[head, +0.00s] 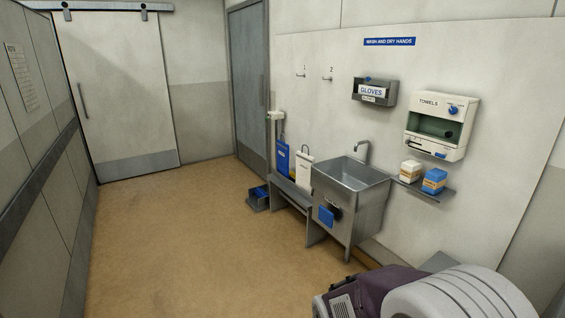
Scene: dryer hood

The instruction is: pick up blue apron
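A blue item (282,157), which looks like the folded blue apron, stands upright at the far end of a low grey bench against the right wall. It is small and distant in the head view. A white item of similar shape (304,169) stands beside it, nearer the sink. Neither of my grippers is in view, so I cannot see whether they are open or shut.
A steel sink (352,178) with a blue pad on its front stands at the near end of the bench (291,190). Two boxes sit on a wall shelf (427,188). The brown floor (185,240) is clear.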

